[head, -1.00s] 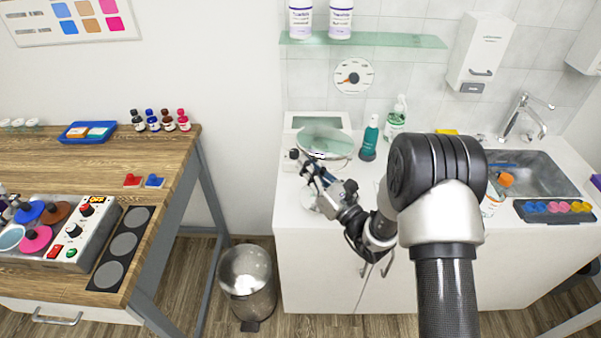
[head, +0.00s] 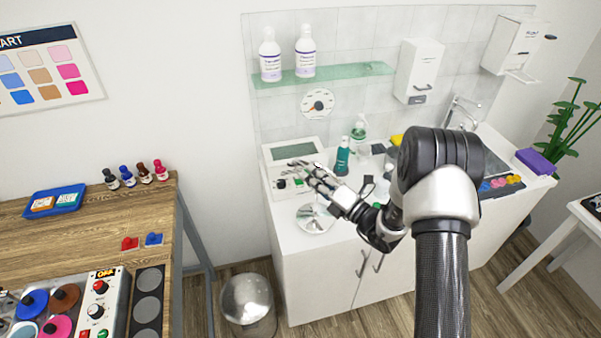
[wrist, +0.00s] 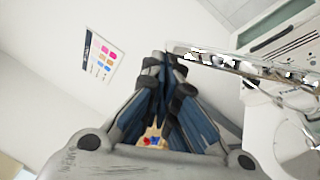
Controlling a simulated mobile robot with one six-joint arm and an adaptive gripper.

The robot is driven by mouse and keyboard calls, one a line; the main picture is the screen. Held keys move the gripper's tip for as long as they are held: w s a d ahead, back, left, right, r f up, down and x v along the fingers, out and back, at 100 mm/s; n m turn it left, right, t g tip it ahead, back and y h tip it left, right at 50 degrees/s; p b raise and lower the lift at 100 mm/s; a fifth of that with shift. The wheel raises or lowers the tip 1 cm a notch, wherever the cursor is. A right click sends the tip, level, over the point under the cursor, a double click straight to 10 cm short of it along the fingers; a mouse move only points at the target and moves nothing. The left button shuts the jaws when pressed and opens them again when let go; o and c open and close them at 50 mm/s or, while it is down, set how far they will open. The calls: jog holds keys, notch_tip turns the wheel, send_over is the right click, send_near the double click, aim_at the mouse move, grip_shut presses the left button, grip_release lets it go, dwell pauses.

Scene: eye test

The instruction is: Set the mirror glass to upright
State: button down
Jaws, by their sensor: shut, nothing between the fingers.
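The mirror glass (wrist: 245,68) shows in the wrist view as a thin shiny strip, seen nearly edge-on. Its left end is right beside my fingertips; I cannot tell whether they touch. In the head view the glass (head: 299,163) is only a thin sliver, partly hidden by my gripper, so its exact tilt is hard to tell. The mirror's round pale base (head: 315,220) stands on the white counter below my gripper. My gripper (head: 308,170) is shut and empty, and its blue-grey fingers (wrist: 165,75) are together in the wrist view.
A device with a screen (head: 292,151) stands behind the mirror. A teal bottle (head: 342,157) and a green-white bottle (head: 359,135) stand close to the right. A glass shelf (head: 350,71) with two bottles is above. A wooden table (head: 100,232) is at left, with a gap between.

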aim_at(318, 166)
jog(key=w+r+m+p, duration=0.1)
jog(key=w+d+r+m+p, duration=0.1)
jog(key=m+p, duration=0.1)
jog(key=shift+w+d+r+m+h, duration=0.1)
jog(key=shift+d+r+m+h, duration=0.05)
jog(key=shift+d+m+h, duration=0.15)
jog(key=shift+w, duration=0.1)
dwell(0.6)
